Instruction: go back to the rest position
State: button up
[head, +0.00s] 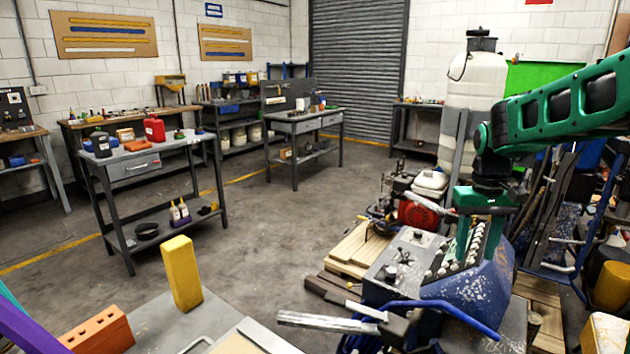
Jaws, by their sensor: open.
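My gripper (478,238) hangs from my green and black arm at the right, pointing down. Its two green fingers are apart and I see nothing held between them. It is in front of or over the line striper (465,305), a blue, paint-splashed machine with a grey control panel (408,258). A row of pale knobs (462,258) shows around and below the fingers; I cannot tell whether they touch it. My arm and gripper hide part of the machine and what is behind it.
A yellow block (181,273) and an orange brick (104,331) are on a near surface at lower left. A tall white tank (474,82) stands behind my arm. Wooden planks (358,246) lie left of the machine. A grey workbench (134,166) is at left; the middle floor is clear.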

jog(key=s+d+f+m, duration=0.2)
jog(key=s, duration=1.4)
jog(key=s+d+f+m, duration=0.1)
jog(key=s+m, duration=0.2)
jog(key=s, duration=1.2)
jog(key=shift+s+d+f+y, duration=0.3)
jog(key=shift+s+d+f, duration=0.05)
jog(key=shift+f, duration=0.05)
